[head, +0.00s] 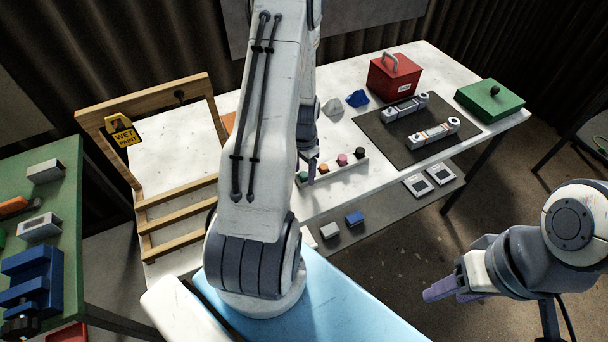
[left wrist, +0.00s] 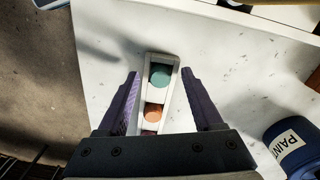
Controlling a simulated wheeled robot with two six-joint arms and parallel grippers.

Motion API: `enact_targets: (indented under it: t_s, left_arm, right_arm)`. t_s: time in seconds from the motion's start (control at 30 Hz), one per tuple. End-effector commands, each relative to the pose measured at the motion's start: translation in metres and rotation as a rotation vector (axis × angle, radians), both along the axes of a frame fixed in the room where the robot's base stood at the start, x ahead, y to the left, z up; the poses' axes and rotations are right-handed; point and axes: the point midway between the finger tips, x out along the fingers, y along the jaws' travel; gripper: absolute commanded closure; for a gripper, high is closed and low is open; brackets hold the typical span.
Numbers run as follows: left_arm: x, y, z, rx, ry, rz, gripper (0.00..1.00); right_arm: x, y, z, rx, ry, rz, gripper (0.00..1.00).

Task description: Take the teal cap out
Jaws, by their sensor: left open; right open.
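The teal cap (left wrist: 160,76) sits at the far end of a narrow white rack (left wrist: 147,126) in the left wrist view, with an orange-brown cap (left wrist: 153,112) behind it. In the head view the teal cap (head: 302,176) is at the rack's left end, close beside my left gripper (head: 312,178). My left gripper is open, its purple fingers on either side of the rack and apart from the cap. Whether the fingertips are level with the cap cannot be told. My right gripper (head: 440,291) is open and empty, over the floor away from the table.
Pink (head: 342,159) and black (head: 360,152) caps stand further along the rack. A dark mat (head: 392,137), red box (head: 394,79) and green box (head: 490,99) are to the right.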

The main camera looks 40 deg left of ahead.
Motion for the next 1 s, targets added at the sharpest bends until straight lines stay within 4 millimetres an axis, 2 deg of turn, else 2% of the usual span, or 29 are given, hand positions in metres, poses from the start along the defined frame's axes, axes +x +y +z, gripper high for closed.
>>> enact_targets:
  t_s: [0.17,0.2,0.37,0.4,0.77,1.0]
  left_arm:
    - [0.000,0.000,-0.001,0.001,-0.001,0.000,0.32]
    - [0.000,0.000,0.000,0.001,-0.001,0.000,0.36]
    - [0.000,0.000,0.000,0.001,-0.001,0.000,0.98]
    - [0.000,0.000,0.000,0.001,-0.001,0.000,1.00]
    - [0.001,0.000,0.003,0.001,-0.002,0.000,1.00]
    - [0.002,0.001,0.026,0.003,-0.005,0.000,1.00]
  right_arm:
    - [0.000,0.000,0.000,0.000,0.000,0.000,0.50]
    - [0.000,0.000,0.000,0.000,0.000,0.000,0.50]
    - [0.000,0.000,0.000,0.000,0.000,0.000,0.50]
    - [0.000,0.000,0.000,0.000,0.000,0.000,0.50]
    - [0.000,0.000,-0.001,0.000,0.000,0.000,0.50]
    - [0.000,0.000,-0.007,0.000,0.000,0.000,0.50]
